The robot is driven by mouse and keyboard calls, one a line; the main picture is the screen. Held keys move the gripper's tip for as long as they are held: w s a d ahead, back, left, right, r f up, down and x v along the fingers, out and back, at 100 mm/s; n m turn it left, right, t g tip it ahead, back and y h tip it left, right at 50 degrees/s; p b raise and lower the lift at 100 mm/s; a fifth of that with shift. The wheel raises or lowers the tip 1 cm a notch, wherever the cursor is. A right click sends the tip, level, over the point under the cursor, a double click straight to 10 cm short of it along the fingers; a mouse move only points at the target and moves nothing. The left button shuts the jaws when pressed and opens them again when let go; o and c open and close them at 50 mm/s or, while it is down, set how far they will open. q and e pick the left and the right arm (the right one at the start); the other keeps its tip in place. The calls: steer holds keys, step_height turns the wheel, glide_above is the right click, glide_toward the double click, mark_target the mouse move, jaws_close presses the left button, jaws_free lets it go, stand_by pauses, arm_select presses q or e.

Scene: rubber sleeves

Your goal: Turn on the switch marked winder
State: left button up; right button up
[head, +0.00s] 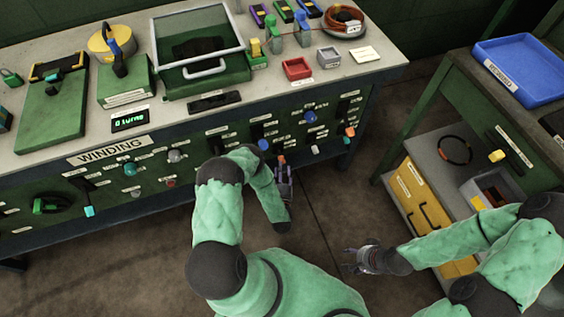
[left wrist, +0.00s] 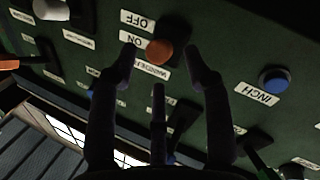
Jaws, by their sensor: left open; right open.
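In the head view the orange tip (head: 281,159) shows just above my left gripper (head: 285,182). My left gripper also shows in the left wrist view (left wrist: 160,82), with its dark fingers open around and in front of the switch; I cannot tell whether they touch it. My right gripper (head: 362,260) is open and empty over the floor.
A blue INCH button (left wrist: 273,78) sits to the right in the left wrist view. Other knobs and switches, such as a teal-tipped one (head: 89,211), crowd the WINDING bench's front. A side bench with a blue tray (head: 483,62) stands right. The floor between is clear.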

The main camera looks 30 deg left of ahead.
mark_target(282, 160)
arm_select(q)
steer(key=shift+b+x, duration=0.7)
steer(key=shift+x, duration=1.95)
steer(key=shift+c, duration=0.3)
jaws_close()
